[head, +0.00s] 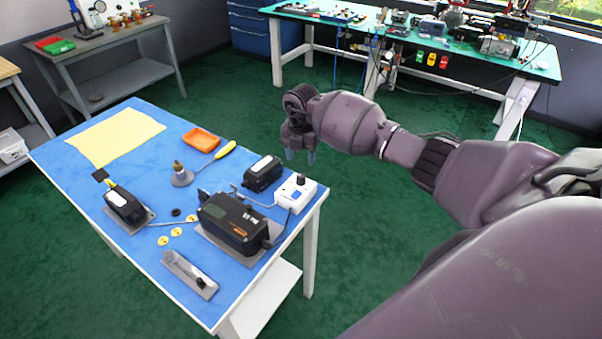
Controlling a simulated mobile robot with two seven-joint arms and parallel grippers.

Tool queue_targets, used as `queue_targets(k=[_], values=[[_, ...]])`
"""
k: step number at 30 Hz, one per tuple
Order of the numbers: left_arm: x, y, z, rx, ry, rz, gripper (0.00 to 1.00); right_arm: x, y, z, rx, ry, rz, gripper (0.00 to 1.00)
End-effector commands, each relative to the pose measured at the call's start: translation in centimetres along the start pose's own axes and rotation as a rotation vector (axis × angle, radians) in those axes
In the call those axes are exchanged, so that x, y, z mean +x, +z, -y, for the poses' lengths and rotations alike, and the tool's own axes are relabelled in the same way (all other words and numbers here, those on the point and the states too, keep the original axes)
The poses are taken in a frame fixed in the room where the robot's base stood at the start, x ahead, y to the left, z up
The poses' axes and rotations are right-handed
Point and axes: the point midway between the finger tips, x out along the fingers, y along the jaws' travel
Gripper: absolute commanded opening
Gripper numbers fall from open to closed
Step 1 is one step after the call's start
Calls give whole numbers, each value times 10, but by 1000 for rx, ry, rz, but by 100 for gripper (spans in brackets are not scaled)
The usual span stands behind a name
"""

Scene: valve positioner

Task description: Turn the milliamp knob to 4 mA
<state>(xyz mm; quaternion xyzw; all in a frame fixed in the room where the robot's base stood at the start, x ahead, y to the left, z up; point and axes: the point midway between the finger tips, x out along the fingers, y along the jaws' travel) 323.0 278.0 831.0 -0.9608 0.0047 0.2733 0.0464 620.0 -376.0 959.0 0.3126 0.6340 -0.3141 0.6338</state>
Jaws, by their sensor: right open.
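The milliamp source appears to be a small white box (296,194) at the right edge of the blue table. A dark knob (300,179) stands on its top; its pointer and scale are too small to read. A blue patch marks the box's front part. My right gripper (300,157) is open and empty, its fingers pointing down. In the picture it is just above the knob and apart from it; how far away it is in depth I cannot tell. My left gripper is not in view.
On the blue table (75,178) stand a large black positioner (232,222), a smaller black device (263,173), another black unit (126,206), an orange tray (200,139), a yellow-handled screwdriver (225,149) and a grey bracket (190,272). Green floor lies open beyond the right edge.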

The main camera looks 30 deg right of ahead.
Motion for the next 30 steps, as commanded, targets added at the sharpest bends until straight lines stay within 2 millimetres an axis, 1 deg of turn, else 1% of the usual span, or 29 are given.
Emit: queue_targets(k=[1,6,12,18,26,27,29,30], values=[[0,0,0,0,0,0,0,10,-1,0,2,-2,-3,55],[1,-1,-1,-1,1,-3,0,40,-1,0,1,0,-3,55],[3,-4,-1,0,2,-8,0,64,-1,0,0,1,-2,55],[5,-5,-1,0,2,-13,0,74,0,0,-1,2,-1,55],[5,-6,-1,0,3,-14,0,75,0,0,-1,2,0,55],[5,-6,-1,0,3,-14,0,75,0,0,-1,2,0,52],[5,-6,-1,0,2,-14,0,75,0,0,-2,2,-1,43],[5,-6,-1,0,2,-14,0,75,0,0,-2,2,-1,36]])
